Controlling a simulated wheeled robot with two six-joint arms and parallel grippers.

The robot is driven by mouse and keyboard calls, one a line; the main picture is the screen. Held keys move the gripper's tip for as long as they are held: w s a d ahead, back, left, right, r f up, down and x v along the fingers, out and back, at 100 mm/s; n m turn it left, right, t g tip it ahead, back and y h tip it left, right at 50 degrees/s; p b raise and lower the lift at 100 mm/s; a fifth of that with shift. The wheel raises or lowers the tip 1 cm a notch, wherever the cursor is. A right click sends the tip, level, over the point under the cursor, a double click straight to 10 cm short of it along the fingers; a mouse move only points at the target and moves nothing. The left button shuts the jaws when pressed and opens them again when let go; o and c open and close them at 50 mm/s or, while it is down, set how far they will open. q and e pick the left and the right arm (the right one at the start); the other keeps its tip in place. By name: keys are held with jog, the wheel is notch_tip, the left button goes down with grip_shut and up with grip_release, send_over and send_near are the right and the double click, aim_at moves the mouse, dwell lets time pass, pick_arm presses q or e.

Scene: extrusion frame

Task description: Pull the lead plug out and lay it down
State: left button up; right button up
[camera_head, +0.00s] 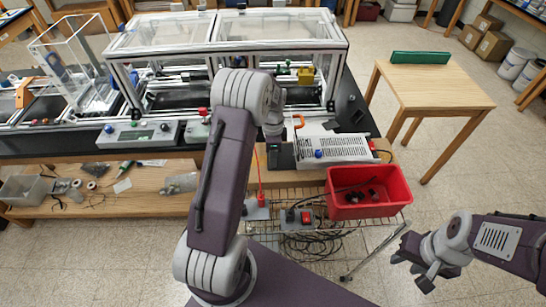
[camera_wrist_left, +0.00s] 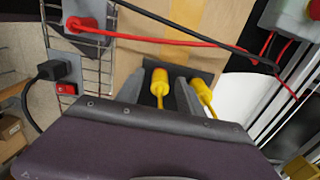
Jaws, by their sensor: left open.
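A yellow plug-like piece with a thin yellow stem (camera_wrist_left: 158,82) shows between the fingers of my left gripper (camera_wrist_left: 160,90) in the left wrist view. A second yellow piece (camera_wrist_left: 200,90) is beside the right finger. Both are in front of a dark panel; I cannot tell whether a finger touches them. The left gripper is open; in the head view (camera_head: 273,134) it is partly hidden behind my arm, over a black block (camera_head: 281,157). A red plug with a red lead (camera_head: 261,200) stands on a grey box; it also shows in the left wrist view (camera_wrist_left: 75,24). My right gripper (camera_head: 410,270) is open and empty.
A red bin (camera_head: 367,190) holds dark parts, right of a red switch (camera_head: 306,216) with black cable. A grey perforated unit (camera_head: 333,149) is beside the black block. Red and black leads cross above the yellow pieces in the wrist view. The extrusion frame (camera_head: 225,48) stands behind.

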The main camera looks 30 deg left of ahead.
dwell(0.8)
pick_arm(q)
grip_shut()
jog(key=shift+r+p, duration=0.15)
jog(key=shift+p, duration=0.25)
dwell(1.1)
jog(key=shift+r+p, duration=2.55)
jog(key=shift+r, duration=0.35)
